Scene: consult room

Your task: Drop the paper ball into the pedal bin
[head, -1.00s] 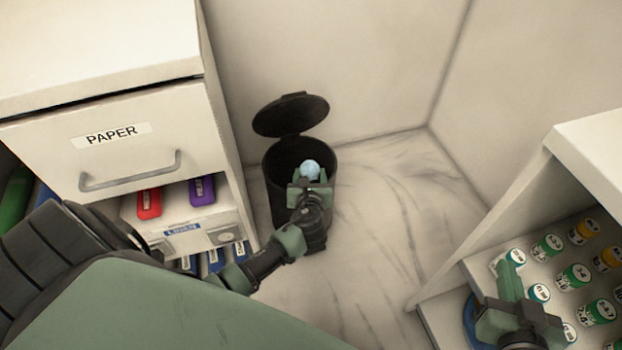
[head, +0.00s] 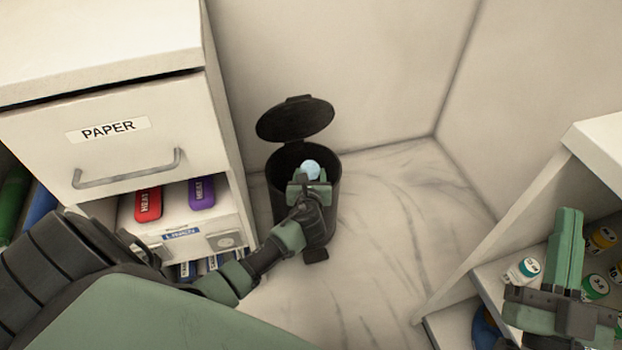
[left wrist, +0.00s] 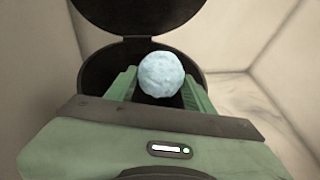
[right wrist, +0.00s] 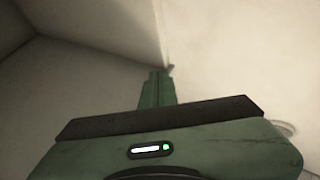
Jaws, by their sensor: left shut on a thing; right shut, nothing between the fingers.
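A black pedal bin (head: 331,205) stands on the floor against the wall, its round lid (head: 296,120) raised. My left gripper (head: 311,174) is shut on a pale blue paper ball (head: 311,167) over the bin's mouth. In the left wrist view the paper ball (left wrist: 161,74) sits between the two green fingers, with the dark bin lid (left wrist: 140,15) behind it. How deep the ball is relative to the rim I cannot tell. My right gripper (head: 570,215) is shut and empty at the right, above the shelf; its closed fingers (right wrist: 157,82) show in the right wrist view.
A cabinet with a PAPER drawer (head: 120,150) stands left of the bin, with a red (head: 148,204) and a purple item (head: 201,193) below the drawer. A white unit (head: 597,145) with several labelled bottles (head: 522,271) is at the right. The marble floor between (head: 390,230) is clear.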

